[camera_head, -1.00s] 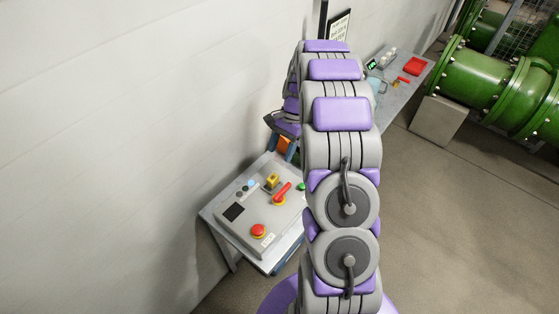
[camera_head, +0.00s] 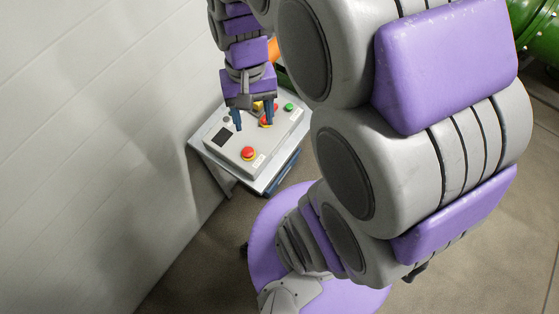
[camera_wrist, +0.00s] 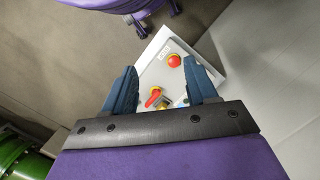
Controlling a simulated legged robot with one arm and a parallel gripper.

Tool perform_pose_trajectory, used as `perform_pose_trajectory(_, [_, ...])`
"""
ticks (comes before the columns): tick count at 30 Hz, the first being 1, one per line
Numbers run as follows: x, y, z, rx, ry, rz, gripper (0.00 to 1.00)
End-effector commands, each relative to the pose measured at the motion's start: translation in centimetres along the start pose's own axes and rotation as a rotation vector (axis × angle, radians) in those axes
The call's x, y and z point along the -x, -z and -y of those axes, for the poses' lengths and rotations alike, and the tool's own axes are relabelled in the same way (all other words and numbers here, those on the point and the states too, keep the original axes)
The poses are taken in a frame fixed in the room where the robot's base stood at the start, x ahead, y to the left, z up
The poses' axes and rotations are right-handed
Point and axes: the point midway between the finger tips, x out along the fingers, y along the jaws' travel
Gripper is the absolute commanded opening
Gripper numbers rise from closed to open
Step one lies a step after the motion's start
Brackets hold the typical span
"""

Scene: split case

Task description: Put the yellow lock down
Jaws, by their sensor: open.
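The yellow lock (camera_head: 257,106) is a small yellow block on the light grey control panel (camera_head: 225,155); in the head view it is partly hidden behind my gripper (camera_head: 253,121). My gripper is open above the panel, one blue finger on either side of the lock's place in the picture. Contact with the panel cannot be told. In the wrist view my gripper (camera_wrist: 160,66) shows its fingers spread over the panel (camera_wrist: 154,73), with nothing clearly held at the tips. The lower part of the panel there is hidden by the wrist bracket.
The panel carries a red emergency button (camera_head: 249,153), a red rotary handle (camera_wrist: 153,96), a green button (camera_head: 289,107) and a dark screen (camera_head: 223,134). A white wall stands close on the left. Green pipework (camera_head: 538,30) is at the far right.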

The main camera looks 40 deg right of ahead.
Motion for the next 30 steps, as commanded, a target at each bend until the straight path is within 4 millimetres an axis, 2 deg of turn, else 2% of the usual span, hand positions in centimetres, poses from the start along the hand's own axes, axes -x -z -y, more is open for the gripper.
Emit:
perform_pose_trajectory(1, [0.0, -1.8, -0.1, 0.049, -0.012, -0.014, 0.57])
perform_pose_trajectory(3, [-0.4, -4.1, -0.4, 0.116, -0.031, -0.021, 0.57])
perform_pose_trajectory(6, [-1.0, -7.0, -1.0, 0.205, -0.055, -0.035, 0.57])
perform_pose_trajectory(12, [-2.3, -10.8, -2.3, 0.332, -0.089, -0.05, 0.57])
perform_pose_trajectory(17, [-2.8, -11.7, -2.7, 0.367, -0.1, -0.054, 0.57])
perform_pose_trajectory(30, [-2.8, -11.8, -2.7, 0.369, -0.1, -0.053, 0.57])
